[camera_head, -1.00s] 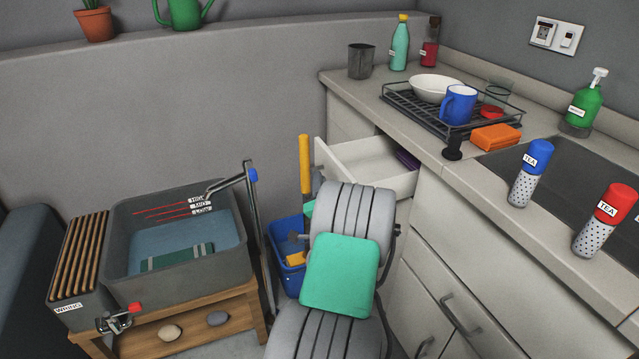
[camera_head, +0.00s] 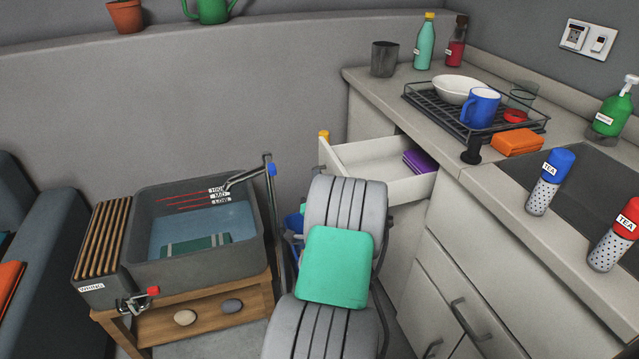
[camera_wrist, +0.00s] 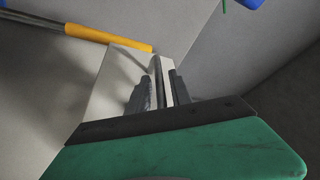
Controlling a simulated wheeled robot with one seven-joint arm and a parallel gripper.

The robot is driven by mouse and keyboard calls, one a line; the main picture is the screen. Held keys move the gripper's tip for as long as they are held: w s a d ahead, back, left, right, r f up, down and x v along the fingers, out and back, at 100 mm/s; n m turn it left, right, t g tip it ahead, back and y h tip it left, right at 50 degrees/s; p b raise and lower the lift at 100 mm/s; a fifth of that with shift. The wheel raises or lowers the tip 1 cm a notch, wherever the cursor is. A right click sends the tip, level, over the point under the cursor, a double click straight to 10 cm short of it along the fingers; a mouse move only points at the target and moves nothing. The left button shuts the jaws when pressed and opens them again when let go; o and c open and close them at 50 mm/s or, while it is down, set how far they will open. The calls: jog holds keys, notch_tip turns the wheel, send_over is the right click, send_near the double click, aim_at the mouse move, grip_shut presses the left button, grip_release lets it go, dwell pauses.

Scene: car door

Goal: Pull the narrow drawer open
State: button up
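The narrow drawer (camera_head: 385,165) stands partly pulled out at the left end of the counter, with a folded purple cloth inside. In the head view my grey arm with its green cover is in front of its lower face, and my fingers are hidden.
A yellow handle (camera_head: 324,135) stands behind the drawer's left corner; it also shows in the wrist view (camera_wrist: 110,38). A grey water basin (camera_head: 200,260) on a wooden stand is at left. The counter (camera_head: 380,90) holds a dish rack (camera_head: 425,103), bottles and cups.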

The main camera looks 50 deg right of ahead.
jog(key=shift+o, duration=0.4)
jog(key=shift+a, duration=0.1)
jog(key=shift+s+a+f, duration=0.1)
jog(key=shift+a+f, duration=0.05)
jog(key=b+v, duration=0.4)
jog(key=v, duration=0.3)
jog(key=shift+s+a, duration=0.1)
jog(key=shift+a, duration=0.05)
